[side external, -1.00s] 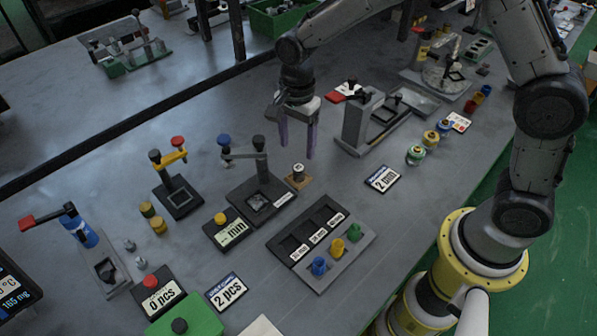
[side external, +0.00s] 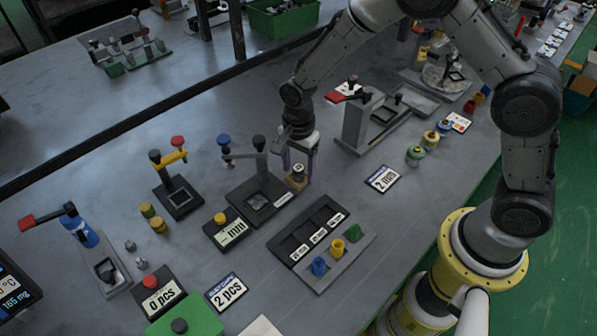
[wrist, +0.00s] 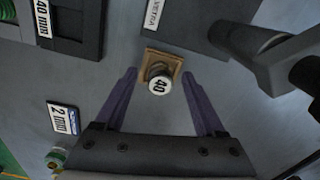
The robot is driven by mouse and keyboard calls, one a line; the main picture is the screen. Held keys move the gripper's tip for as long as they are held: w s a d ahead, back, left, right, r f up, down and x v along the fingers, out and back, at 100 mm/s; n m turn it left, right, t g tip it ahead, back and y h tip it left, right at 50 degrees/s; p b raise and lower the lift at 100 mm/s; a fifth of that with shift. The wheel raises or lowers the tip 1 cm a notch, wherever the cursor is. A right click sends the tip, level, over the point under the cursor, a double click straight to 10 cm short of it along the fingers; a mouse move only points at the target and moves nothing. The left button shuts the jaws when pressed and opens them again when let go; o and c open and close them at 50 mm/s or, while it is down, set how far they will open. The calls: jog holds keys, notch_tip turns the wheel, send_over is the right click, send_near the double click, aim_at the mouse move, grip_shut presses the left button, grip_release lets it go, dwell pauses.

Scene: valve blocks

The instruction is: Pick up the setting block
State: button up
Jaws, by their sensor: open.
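The setting block (side external: 298,172) is a small piece with a round white top marked 40 on a tan square base. In the wrist view the block (wrist: 160,80) lies between and just beyond the tips of the two purple fingers. My gripper (side external: 299,168) is open around the block in the side view, pointing down, with the fingers on either side. In the wrist view the gripper (wrist: 160,75) shows a clear gap between each finger and the block. The block rests on the grey table.
A black stand with a blue-knobbed clamp (side external: 258,194) is close to the left. A dark tray with labelled slots (side external: 297,243) lies in front. A 2 mm label plate (side external: 382,179) and a red-handled grey fixture (side external: 368,120) are to the right.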

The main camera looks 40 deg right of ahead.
grip_shut()
jog(key=shift+r, duration=0.15)
dwell(0.4)
